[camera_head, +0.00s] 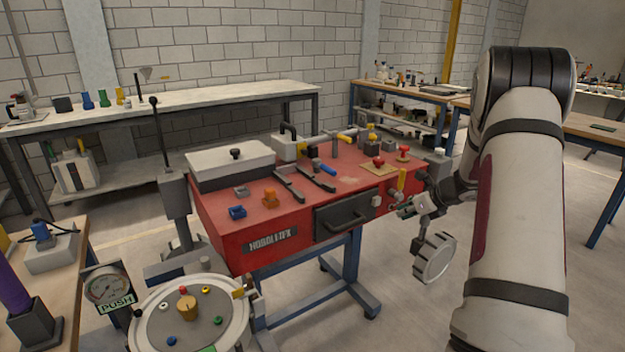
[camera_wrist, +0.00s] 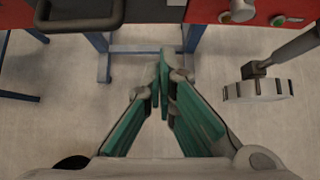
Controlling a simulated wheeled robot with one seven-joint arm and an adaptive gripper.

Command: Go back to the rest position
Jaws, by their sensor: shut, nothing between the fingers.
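My gripper (camera_head: 404,209) is in front of the right end of the red workbench (camera_head: 225,222), beside its drawer. In the wrist view my gripper (camera_wrist: 163,75) has its green-padded fingers together at the tips, with nothing between them. Floor shows below the fingers. The bench's red front edge crosses the top of the wrist view, with the dark drawer handle (camera_wrist: 80,22) at upper left. My arm fills the right side of the head view and hides part of what lies behind it.
A grey handwheel (camera_head: 435,258) hangs close to my gripper; it also shows right of the fingers in the wrist view (camera_wrist: 258,90). A round dial table (camera_head: 150,338) stands at front left. Other benches line the walls.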

